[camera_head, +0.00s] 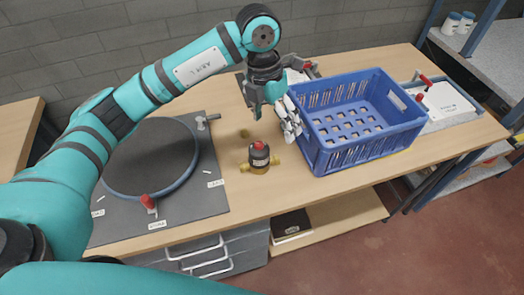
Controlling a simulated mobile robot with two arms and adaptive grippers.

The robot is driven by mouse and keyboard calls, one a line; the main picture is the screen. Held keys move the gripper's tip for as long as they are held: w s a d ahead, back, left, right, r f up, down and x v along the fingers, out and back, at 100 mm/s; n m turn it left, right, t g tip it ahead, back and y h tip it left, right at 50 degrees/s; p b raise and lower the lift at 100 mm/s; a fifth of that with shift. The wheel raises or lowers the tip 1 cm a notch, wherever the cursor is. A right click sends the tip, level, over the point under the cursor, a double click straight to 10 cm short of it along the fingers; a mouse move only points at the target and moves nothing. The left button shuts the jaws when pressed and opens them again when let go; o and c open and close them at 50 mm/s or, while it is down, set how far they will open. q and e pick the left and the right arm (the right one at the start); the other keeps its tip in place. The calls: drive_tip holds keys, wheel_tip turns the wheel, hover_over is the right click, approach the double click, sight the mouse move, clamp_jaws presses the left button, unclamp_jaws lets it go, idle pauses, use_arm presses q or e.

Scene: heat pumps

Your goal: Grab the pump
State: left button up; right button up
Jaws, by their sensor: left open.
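The pump (260,156) stands on the wooden table. It has a dark body, a red top and brass-coloured connections at its sides. My left gripper (272,122) is open above and behind the pump, near the left wall of the blue crate. It appears empty and apart from the pump. The fingers are small in this view. My right gripper does not show.
The blue crate (333,162) stands on the table to the right of the pump and looks empty. A grey board (208,203) with a round dark disc and a red-handled valve lies left. A white panel with red valves (444,105) lies right.

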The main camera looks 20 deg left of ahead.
sight(259, 143)
use_arm(q)
drive_tip(key=w+a+r+y, duration=0.1)
drive_tip(key=a+y, duration=0.1)
drive_tip(key=a, duration=0.2)
drive_tip(key=shift+n, duration=0.4)
wheel_tip(259, 143, down, 11)
drive_tip(key=p, duration=0.2)
drive_tip(key=shift+r+p, duration=0.2)
drive_tip(key=shift+p, duration=0.2)
drive_tip(key=shift+f, duration=0.6)
wheel_tip(259, 143, down, 4)
drive_tip(key=shift+f+p, duration=0.1)
drive_tip(key=shift+p, duration=0.95)
drive_tip(key=shift+f, duration=0.55)
clamp_jaws()
drive_tip(key=shift+w+d+r, duration=0.1)
